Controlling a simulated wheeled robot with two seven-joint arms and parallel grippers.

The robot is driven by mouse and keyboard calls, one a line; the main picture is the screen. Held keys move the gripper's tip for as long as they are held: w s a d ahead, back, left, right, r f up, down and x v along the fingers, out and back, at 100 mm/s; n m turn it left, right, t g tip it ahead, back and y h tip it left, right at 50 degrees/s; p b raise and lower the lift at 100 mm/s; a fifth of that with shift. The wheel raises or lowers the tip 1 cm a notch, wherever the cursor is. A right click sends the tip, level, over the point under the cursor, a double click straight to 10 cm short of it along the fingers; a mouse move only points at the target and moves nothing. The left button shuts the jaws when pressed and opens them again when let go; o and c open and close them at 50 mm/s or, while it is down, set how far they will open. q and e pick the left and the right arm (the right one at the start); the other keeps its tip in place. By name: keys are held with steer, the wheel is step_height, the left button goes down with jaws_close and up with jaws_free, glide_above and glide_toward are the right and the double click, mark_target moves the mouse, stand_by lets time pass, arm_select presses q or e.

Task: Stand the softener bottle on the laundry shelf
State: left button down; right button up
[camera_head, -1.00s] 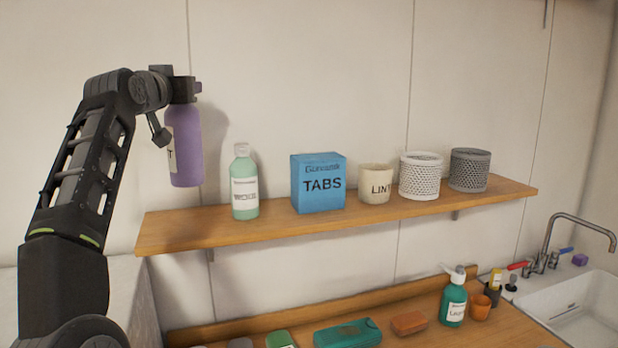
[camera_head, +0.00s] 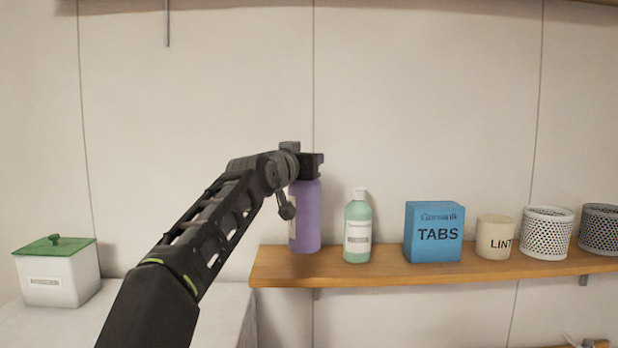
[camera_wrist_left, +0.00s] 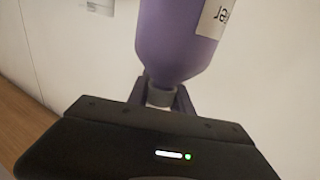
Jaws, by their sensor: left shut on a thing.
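The softener bottle (camera_head: 308,218) is purple with a white label on its left side. It hangs upright from my left gripper (camera_head: 308,167), which is shut on its neck. The bottle is over the left end of the wooden laundry shelf (camera_head: 330,274), left of a green bottle. Its base is close to the shelf surface; I cannot tell whether it touches. In the left wrist view the bottle (camera_wrist_left: 178,45) points away from the gripper (camera_wrist_left: 160,98), which holds it at the grey and white cap end. My right gripper is not in view.
A green bottle (camera_head: 357,228) stands just right of the softener. Further right are a blue TABS box (camera_head: 433,232), a cream LINT pot (camera_head: 494,238) and two perforated baskets, white (camera_head: 547,234) and grey (camera_head: 600,230). A white box with green lid (camera_head: 57,275) is at far left.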

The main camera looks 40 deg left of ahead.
arm_select(q)
step_height(320, 180, down, 4)
steer(key=shift+r, duration=0.2)
steer(key=shift+f, duration=0.1)
stand_by(0.3)
steer(key=c, duration=1.1)
jaws_free()
steer(key=shift+f, duration=0.1)
steer(key=shift+c, duration=0.2)
steer(key=shift+r, duration=0.25)
steer(key=b+v, duration=0.5)
steer(key=v, duration=0.7)
steer(key=shift+b, duration=0.3)
